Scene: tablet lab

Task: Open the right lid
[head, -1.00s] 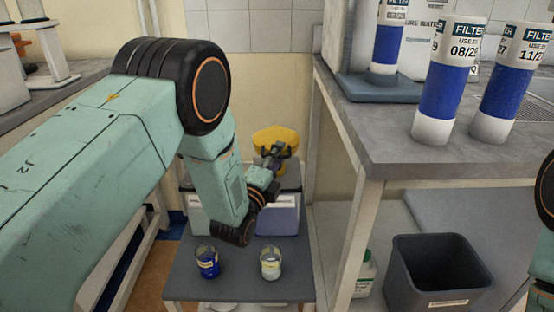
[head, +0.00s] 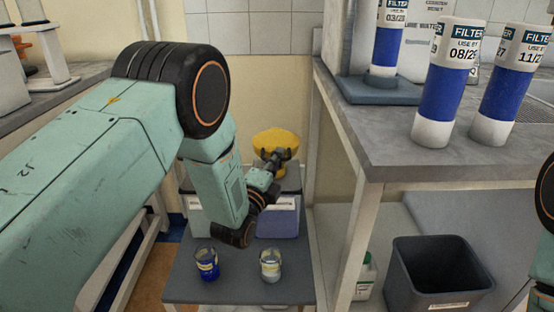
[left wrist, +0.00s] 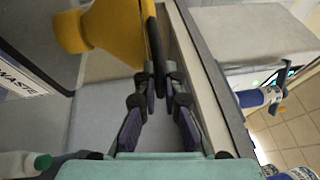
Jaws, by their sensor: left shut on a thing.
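My left gripper (head: 272,157) is at the near side of the yellow piece. The exact contact is hard to see. My right gripper is not in view.
A blue beaker (head: 207,263) and a pale beaker (head: 271,264) stand on the grey shelf (head: 240,290) below my left arm. A bench (head: 390,150) with filter cylinders (head: 450,90) rises close on the right. A dark bin (head: 440,275) is under it.

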